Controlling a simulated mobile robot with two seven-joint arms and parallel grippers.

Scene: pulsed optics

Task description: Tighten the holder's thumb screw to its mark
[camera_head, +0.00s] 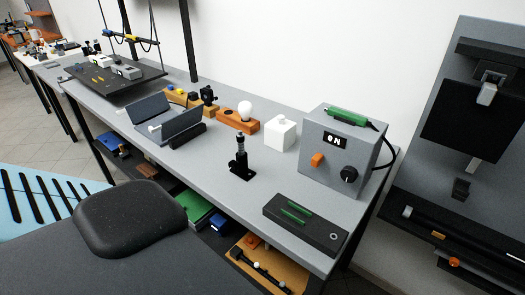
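A black holder (241,168) with a flat base stands upright on the grey bench (225,190), near the middle of the view. A thin grey post rises out of it. Its thumb screw and mark are too small to make out. A second small black mount (208,95) stands farther back, by the wooden blocks, and I cannot tell whether it has a screw. Neither of my grippers is in view, and nothing touches the holder.
A grey box (343,155) reading ON, with a knob and orange switch, stands right of the holder. A black tray (305,224) with green sticks lies at the front edge. A white cube (280,133) and an open grey case (168,120) stand nearby. A shelf lies below.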

